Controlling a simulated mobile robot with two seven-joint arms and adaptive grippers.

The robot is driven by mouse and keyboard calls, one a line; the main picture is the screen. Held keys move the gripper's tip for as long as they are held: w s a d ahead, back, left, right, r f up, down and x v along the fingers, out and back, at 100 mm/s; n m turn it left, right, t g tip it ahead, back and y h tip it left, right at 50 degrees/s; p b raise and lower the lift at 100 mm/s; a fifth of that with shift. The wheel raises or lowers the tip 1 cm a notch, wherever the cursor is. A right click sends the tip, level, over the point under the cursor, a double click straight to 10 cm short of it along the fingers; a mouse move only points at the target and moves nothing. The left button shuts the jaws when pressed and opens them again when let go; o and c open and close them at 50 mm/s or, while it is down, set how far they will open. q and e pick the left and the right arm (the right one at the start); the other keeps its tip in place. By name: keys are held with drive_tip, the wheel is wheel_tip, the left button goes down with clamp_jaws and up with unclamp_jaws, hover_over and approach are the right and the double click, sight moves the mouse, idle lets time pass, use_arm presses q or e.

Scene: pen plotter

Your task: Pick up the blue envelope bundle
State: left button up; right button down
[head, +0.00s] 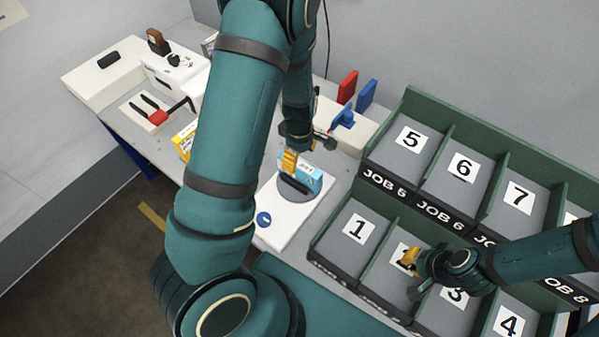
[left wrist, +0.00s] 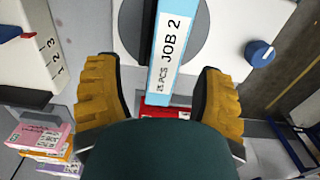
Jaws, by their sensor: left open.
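The blue envelope bundle (head: 308,178) stands on a round grey disc of a white device in the head view, beside a dark upright part. In the left wrist view the bundle (left wrist: 166,50) carries a white label reading "JOB 2". My left gripper (head: 290,162) is at the bundle. In the left wrist view my left gripper (left wrist: 156,85) is open, with one yellow finger on each side of the bundle and gaps between. My right gripper (head: 410,260) is over the compartment marked 2; its finger opening is not clear.
A green sorting rack (head: 335,232) with numbered compartments stands at the right. The white device (head: 290,225) has a blue knob (head: 264,219). Red (head: 347,87) and blue (head: 367,95) upright pieces stand behind. Pink and orange packs (left wrist: 42,138) show in the left wrist view.

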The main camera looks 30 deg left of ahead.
sight(299, 164)
use_arm(q)
drive_tip(key=f, duration=0.5)
drive_tip(key=shift+s+d, duration=0.2)
drive_tip(key=shift+s, duration=0.1)
drive_tip(key=shift+c, duration=0.2)
clamp_jaws()
